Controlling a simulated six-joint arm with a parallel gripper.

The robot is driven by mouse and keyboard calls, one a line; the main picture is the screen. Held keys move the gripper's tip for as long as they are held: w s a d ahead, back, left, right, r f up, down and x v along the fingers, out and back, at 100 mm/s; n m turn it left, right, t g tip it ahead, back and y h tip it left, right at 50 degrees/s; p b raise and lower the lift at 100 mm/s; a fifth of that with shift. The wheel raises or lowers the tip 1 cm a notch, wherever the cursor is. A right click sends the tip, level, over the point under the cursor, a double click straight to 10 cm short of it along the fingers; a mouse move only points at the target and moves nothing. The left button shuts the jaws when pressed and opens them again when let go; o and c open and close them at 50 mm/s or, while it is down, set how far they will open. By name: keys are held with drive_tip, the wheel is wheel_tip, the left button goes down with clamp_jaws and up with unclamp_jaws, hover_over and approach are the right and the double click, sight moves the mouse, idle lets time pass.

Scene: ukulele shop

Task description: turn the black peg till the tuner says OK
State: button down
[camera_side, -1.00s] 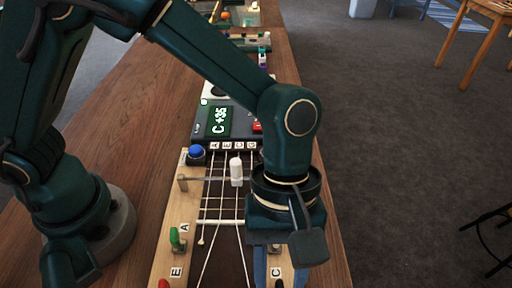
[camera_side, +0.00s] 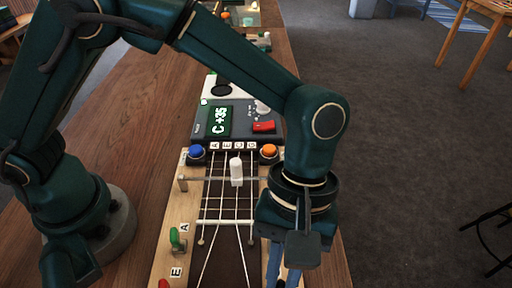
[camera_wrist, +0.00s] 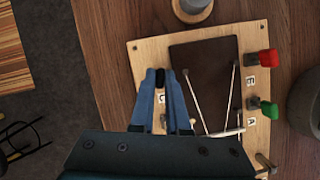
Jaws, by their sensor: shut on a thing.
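The black peg (camera_wrist: 160,77) shows in the wrist view between the tips of my blue gripper fingers (camera_wrist: 160,80), beside the label C. My gripper is shut on it at the right edge of the wooden headstock board (camera_side: 178,215). In the side view my gripper hides most of this spot. The tuner (camera_side: 240,122) lies beyond the strings, and its green screen (camera_side: 219,121) reads C +35.
A green peg (camera_side: 175,238) and a red peg (camera_wrist: 268,58) sit on the board's other side. A blue button (camera_side: 196,152), an orange button (camera_side: 269,151) and a white upright post (camera_side: 236,171) stand near the strings.

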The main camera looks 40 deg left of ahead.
sight(282, 286)
drive_tip(key=m+y, duration=0.1)
drive_tip(key=m, duration=0.1)
drive_tip(key=m+y, duration=0.1)
drive_tip(key=m, duration=0.2)
drive_tip(key=shift+d+m, duration=0.15)
drive_tip(key=shift+m, duration=0.15)
idle(0.4)
drive_tip(key=c, duration=0.9)
unclamp_jaws()
drive_tip(key=shift+v, duration=2.55)
drive_tip(key=shift+w, duration=0.2)
